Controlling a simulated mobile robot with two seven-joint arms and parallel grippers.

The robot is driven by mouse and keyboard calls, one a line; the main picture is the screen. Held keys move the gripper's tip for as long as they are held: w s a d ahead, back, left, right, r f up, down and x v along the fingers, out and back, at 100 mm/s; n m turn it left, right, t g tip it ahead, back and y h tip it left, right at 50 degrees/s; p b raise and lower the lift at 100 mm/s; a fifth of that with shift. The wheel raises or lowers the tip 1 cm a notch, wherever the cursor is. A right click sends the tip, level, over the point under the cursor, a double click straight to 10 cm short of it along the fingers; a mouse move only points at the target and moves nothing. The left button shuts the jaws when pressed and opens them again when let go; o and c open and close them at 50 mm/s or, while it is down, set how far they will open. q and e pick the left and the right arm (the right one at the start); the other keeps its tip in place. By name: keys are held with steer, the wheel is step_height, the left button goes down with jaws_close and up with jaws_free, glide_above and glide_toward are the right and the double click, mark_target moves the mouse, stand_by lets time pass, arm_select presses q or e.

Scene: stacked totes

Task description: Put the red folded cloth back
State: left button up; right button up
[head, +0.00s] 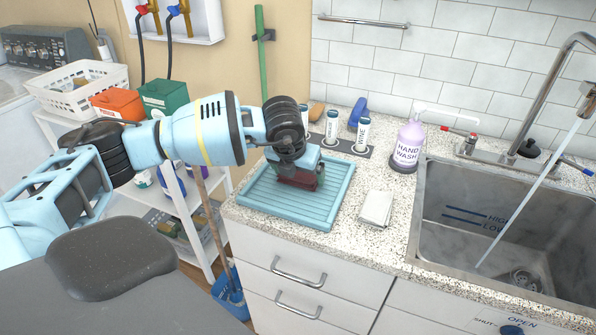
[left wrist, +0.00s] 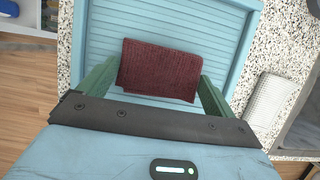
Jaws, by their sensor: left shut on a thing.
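The red folded cloth (left wrist: 160,68) is dark red and lies between the two green fingers of my left gripper (left wrist: 158,82) in the left wrist view. The fingers press on its left and right ends, so the gripper is shut on it. In the head view the red cloth (head: 297,180) shows partly under my left gripper (head: 301,172), over the teal ribbed tray (head: 325,212). I cannot tell whether the cloth touches the tray. My right gripper is in neither view.
A light folded cloth (head: 377,208) lies right of the tray. Behind stand white bottles (head: 362,134), a blue brush (head: 357,112) and a hand wash bottle (head: 407,144). The sink (head: 500,235) is at right, with water running. A shelf with totes (head: 165,100) stands left.

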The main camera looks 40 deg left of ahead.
arm_select(q)
steer(key=shift+f, duration=0.15)
steer(key=o, duration=0.7)
steer(key=shift+r, duration=0.4)
steer(key=v, duration=1.1)
steer(key=shift+s+r+p, duration=0.2)
steer(key=shift+r+p, duration=0.05)
steer(key=shift+p, duration=0.05)
